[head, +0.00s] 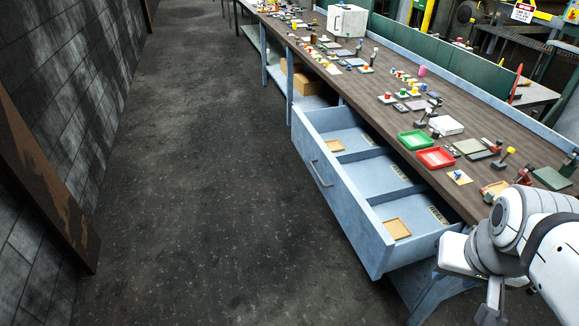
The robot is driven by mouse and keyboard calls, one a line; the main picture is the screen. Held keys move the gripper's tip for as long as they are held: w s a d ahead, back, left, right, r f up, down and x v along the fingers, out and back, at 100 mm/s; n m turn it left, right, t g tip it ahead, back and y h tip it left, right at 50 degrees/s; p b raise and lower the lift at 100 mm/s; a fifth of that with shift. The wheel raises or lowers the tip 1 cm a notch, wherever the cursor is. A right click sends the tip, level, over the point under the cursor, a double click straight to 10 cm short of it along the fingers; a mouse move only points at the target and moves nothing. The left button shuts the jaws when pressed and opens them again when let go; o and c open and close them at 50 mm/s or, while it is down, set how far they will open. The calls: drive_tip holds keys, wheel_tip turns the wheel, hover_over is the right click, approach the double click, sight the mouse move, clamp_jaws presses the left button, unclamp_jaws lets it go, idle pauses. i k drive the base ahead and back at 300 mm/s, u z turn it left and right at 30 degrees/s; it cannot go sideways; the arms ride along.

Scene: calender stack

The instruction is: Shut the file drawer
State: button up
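The file drawer (345,200) is light blue and stands pulled out from under the workbench into the aisle. A grey bar handle (321,174) is on its front panel, which faces left. Dividers split its inside into compartments. A small tan tray (397,229) lies in the near compartment and another (334,146) in the far one. My gripper (490,303) is at the lower right, beside the drawer's near end and apart from the handle. My white arm hides much of it, and its fingers are too unclear to tell open from shut.
The wooden-topped workbench (375,100) runs away to the upper left, with a green tray (416,141), a red tray (435,158) and many small parts on it. Cardboard boxes (303,84) sit on a lower shelf. The dark floor (200,190) left of the drawer is clear.

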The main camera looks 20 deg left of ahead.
sight(367, 183)
drive_tip(key=u, duration=0.3)
drive_tip(key=i, duration=0.65)
drive_tip(key=u, duration=0.4)
drive_tip(key=k, duration=0.5)
drive_tip(key=u, duration=0.55)
drive_tip(key=i, duration=0.75)
drive_tip(key=z, duration=0.05)
